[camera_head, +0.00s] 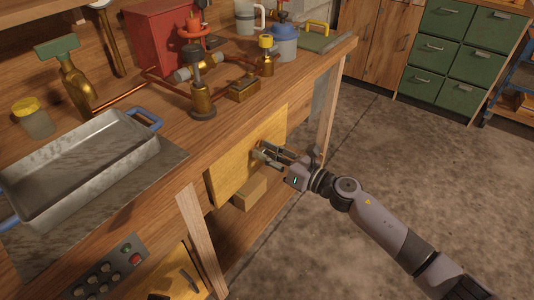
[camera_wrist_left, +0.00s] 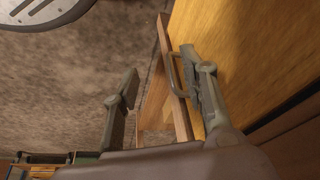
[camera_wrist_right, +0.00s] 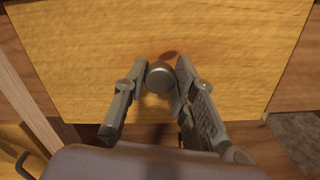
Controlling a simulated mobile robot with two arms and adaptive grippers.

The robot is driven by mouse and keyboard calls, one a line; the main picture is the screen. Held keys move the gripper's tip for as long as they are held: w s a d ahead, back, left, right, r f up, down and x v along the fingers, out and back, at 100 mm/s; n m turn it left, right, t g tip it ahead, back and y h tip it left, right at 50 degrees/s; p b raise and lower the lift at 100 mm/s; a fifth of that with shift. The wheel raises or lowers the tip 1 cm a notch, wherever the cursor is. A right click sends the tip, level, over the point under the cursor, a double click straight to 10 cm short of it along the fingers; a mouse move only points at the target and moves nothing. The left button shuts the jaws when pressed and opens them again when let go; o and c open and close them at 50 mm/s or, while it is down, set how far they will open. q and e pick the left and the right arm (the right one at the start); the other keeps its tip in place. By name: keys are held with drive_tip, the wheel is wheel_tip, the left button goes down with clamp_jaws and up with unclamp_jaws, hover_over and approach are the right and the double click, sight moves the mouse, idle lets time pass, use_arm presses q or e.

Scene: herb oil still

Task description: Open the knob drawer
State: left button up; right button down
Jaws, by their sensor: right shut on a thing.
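The knob drawer's yellow wooden front (camera_head: 232,170) is under the workbench top, right of a bench leg. In the right wrist view the front (camera_wrist_right: 220,40) fills much of the picture. Its round grey metal knob (camera_wrist_right: 159,76) sits between the fingertips of my right gripper (camera_wrist_right: 158,80), which is shut on it. In the head view my right gripper (camera_head: 264,154) reaches the front from the right and hides the knob. My left gripper (camera_wrist_left: 160,90) shows in the left wrist view with its fingers apart, nothing clearly held. I cannot tell how far the drawer is out.
A bar handle (camera_wrist_left: 174,72) on a wooden panel is beside the left gripper's right finger. A wooden block (camera_head: 249,191) shows below the drawer front. Concrete floor (camera_head: 400,140) is clear at right.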

drive_tip(key=shift+s+d, duration=0.1)
use_arm(q)
drive_tip(key=shift+w+d+f+t+h+b, duration=0.1)
drive_tip(key=shift+w+d+t+h+b, duration=0.1)
drive_tip(key=shift+w+d+t+b, duration=0.8)
drive_tip(key=shift+w+d+f+t+h+b, duration=0.1)
drive_tip(key=shift+w+d+t+h+b, duration=0.1)
drive_tip(key=shift+w+d+t+b, duration=0.7)
use_arm(e)
drive_tip(key=v, duration=1.7)
drive_tip(key=shift+s+d+p, duration=0.15)
drive_tip(key=shift+d+p, duration=0.1)
drive_tip(key=shift+p, duration=0.2)
use_arm(q)
drive_tip(key=shift+w+a+g, duration=0.15)
drive_tip(key=shift+w+g, duration=0.1)
drive_tip(key=shift+g, duration=0.15)
use_arm(e)
drive_tip(key=c, duration=1.3)
unclamp_jaws()
use_arm(q)
drive_tip(key=shift+s, duration=0.1)
use_arm(e)
drive_tip(key=v, duration=1.2)
